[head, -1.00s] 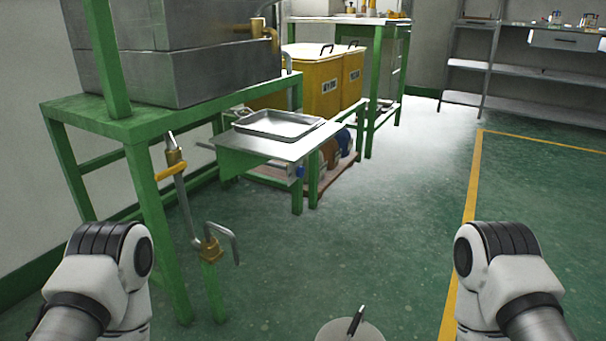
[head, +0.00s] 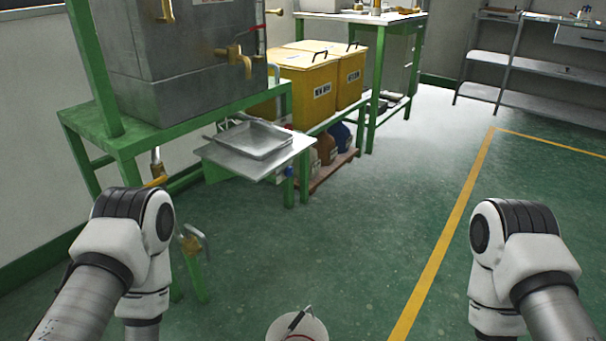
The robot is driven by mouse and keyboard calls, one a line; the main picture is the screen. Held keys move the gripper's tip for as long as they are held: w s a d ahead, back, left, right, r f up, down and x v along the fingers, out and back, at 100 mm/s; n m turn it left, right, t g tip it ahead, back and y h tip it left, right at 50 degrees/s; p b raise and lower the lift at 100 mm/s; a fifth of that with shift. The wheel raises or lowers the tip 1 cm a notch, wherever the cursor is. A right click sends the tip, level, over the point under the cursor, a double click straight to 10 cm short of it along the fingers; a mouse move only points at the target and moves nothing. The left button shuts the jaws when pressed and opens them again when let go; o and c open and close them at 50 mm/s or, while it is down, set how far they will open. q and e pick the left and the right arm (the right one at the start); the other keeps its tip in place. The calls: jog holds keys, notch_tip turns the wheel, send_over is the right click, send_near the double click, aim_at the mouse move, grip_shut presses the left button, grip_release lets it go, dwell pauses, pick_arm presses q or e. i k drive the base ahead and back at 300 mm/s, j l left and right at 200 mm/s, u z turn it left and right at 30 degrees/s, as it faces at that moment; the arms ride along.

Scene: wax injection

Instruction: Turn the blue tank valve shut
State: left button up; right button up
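The grey metal tank (head: 185,62) stands on a green frame at the upper left. Brass valves (head: 238,60) sit on its right side, one with a red handle (head: 250,29). I cannot make out a blue handle on this tank. A small blue spot (head: 289,171) shows under the tray shelf, too small to identify. A brass fitting with a bent grey pipe (head: 193,243) stands on a green post, partly behind my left arm. My arms show at the lower left and lower right, well short of the tank. Both grippers are out of view.
A metal tray (head: 254,140) rests on a shelf in front of the tank. Yellow bins (head: 308,92) stand behind it, with bottles below. A white bucket (head: 298,328) is at the bottom centre. The green floor at centre and right is clear.

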aim_at(289, 172)
jog(key=i+l+u, duration=0.15)
jog(key=l, duration=0.45)
jog(key=i+l+u, duration=0.2)
jog(key=l, duration=0.4)
jog(key=i+l+u, duration=0.15)
jog(key=l, duration=0.45)
jog(key=i+l+u, duration=0.2)
jog(key=l, duration=0.45)
jog(key=i+l+u, duration=0.15)
jog(key=i+l, duration=0.25)
jog(key=i+l+u, duration=0.2)
jog(key=i+l, duration=0.25)
jog(key=i+l+u, duration=0.15)
jog(key=i+l, duration=0.25)
jog(key=i+l+u, duration=0.15)
jog(key=i+l, duration=0.2)
jog(key=l, duration=0.3)
